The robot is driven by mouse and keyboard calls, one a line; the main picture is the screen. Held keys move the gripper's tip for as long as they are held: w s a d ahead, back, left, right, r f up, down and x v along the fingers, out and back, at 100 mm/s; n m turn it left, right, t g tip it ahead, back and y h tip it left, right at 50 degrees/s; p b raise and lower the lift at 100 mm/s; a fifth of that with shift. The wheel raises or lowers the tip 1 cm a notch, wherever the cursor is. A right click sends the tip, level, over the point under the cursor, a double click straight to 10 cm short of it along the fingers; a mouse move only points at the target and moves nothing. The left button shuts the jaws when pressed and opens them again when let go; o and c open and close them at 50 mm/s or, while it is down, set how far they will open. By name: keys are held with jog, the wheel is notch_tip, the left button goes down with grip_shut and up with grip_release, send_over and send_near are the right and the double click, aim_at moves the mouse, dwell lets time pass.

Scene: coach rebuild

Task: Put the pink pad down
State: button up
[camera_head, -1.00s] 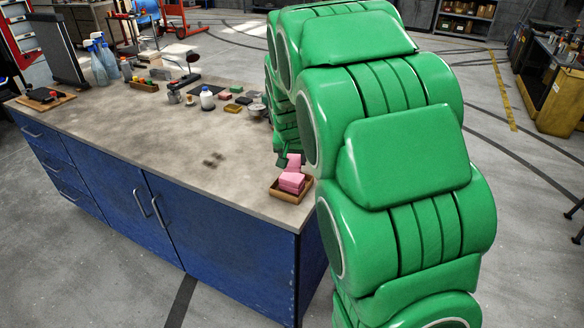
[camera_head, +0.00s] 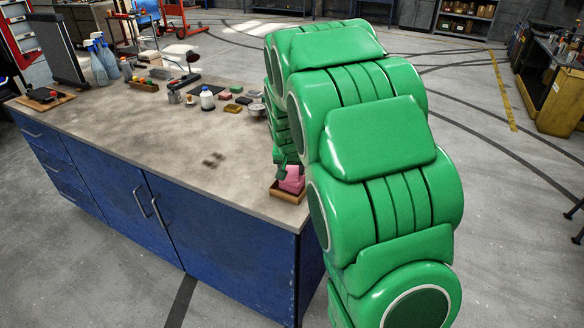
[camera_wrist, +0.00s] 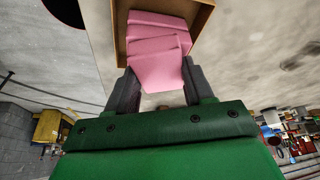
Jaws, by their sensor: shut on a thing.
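My gripper (camera_wrist: 155,90) is shut on a pink pad (camera_wrist: 157,72), with one dark finger on each side of it in the wrist view. Beyond the held pad, more pink pads (camera_wrist: 158,30) lie stacked in a shallow brown tray (camera_wrist: 203,22). The tray (camera_head: 288,196) stands at the near right corner of the bench, with pink (camera_head: 292,180) showing above it. The held pad is at or just above the stack; I cannot tell if it touches. My green arm hides part of the tray area in the head view.
The bench top (camera_head: 140,135) is bare in the middle. A white bottle (camera_head: 207,98), small coloured blocks and a metal dish (camera_head: 256,109) stand towards the back right. Spray bottles (camera_head: 100,62) stand at the far left. The bench edge is close to the tray.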

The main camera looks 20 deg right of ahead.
jog(key=o, duration=0.9)
jog(key=shift+f, duration=0.1)
jog(key=v, duration=1.2)
jog(key=shift+s, duration=0.1)
jog(key=s+a+n+g, duration=0.1)
jog(key=s+a+g, duration=0.1)
jog(key=s, duration=1.1)
jog(key=s+a+n+g+y, duration=0.1)
jog(key=s+a+n+g, duration=0.1)
jog(key=s, duration=1.2)
jog(key=s+a+n+g, duration=0.1)
jog(key=s+a, duration=0.1)
jog(key=s, duration=1.2)
jog(key=shift+a+f+g+y, duration=0.1)
jog(key=shift+a+g+y, duration=0.1)
jog(key=shift+g+y, duration=0.2)
